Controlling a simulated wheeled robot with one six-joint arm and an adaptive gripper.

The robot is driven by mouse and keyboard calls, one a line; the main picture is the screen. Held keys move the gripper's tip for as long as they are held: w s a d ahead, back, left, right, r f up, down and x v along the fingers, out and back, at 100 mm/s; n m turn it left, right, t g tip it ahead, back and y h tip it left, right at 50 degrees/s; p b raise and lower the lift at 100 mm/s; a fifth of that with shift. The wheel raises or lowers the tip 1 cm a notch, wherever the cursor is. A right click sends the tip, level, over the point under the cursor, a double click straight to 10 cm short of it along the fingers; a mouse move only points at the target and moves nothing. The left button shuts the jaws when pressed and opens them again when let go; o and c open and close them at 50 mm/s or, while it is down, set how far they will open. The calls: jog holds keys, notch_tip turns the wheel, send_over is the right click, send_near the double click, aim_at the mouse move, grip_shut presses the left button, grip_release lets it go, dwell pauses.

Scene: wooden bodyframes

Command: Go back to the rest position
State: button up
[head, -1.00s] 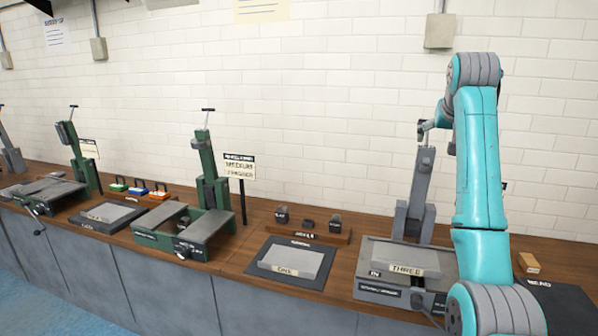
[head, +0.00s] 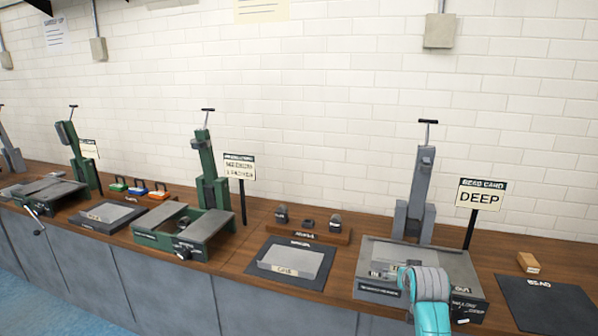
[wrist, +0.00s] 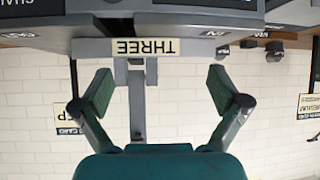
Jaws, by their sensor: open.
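My gripper (wrist: 158,88) is open and empty in the wrist view, with its two green-padded fingers spread wide apart. The wrist view is upside down. Beyond the fingers is the front of a grey machine with a plate labelled THREE (wrist: 145,47), apart from the fingers. In the head view the grey machine (head: 455,263) stands at the right of the bench, with my teal arm low in front of it. The arm covers part of its front, and the THREE label is hidden there.
A DEEP sign (head: 481,195) stands behind the grey machine. A dark mat labelled BEAD (head: 548,303) and a small wooden block (head: 528,263) lie to the right. A plate labelled ONE (head: 290,262), a green machine (head: 190,238) and a block rack (head: 308,232) are left.

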jog(key=s+a+f+n+t, duration=0.1)
jog(key=s+a+f, duration=0.2)
jog(key=s+f, duration=0.75)
jog(key=s+a+f+t, duration=0.1)
jog(key=s+a+f, duration=0.2)
jog(key=s+f, duration=0.8)
jog(key=s+a+f+y, duration=0.1)
jog(key=s+a, duration=0.2)
jog(key=s, duration=1.5)
jog(key=s+r, duration=0.5)
jog(key=s, duration=0.3)
jog(key=s+a+r+t, duration=0.1)
jog(key=s+r, duration=0.4)
jog(key=s, duration=0.4)
jog(key=s+a+r+n+t+y, duration=0.1)
jog(key=s+r, duration=0.3)
jog(key=s, duration=0.5)
jog(key=shift+a+r, duration=0.25)
jog(key=shift+r, duration=0.15)
